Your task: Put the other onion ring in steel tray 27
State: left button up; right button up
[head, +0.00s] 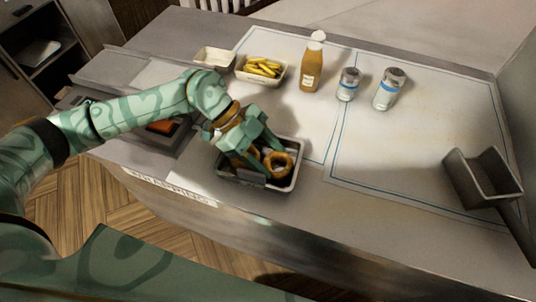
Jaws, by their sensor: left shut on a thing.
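A dark steel tray (231,181) with a pale rim sits near the front edge of the counter; no number can be read on it. My left gripper (262,158) reaches down into it and is shut on an onion ring (278,164), which shows at the tray's right side. More golden brown, likely another onion ring (241,160), shows on the left of the tray, partly hidden behind the fingers. I cannot tell whether the held ring touches the tray floor. My right gripper is not in view.
Behind the tray stand a carton of fries (262,70), an empty pale carton (214,58), a sauce bottle (311,66) and two shakers (348,84), (389,89). A metal scoop (483,178) lies at the right. The counter between the tray and scoop is clear.

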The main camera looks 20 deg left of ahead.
pick_arm(q)
jog(key=o, duration=0.5)
jog(key=p+v, duration=0.1)
jog(key=v, duration=1.1)
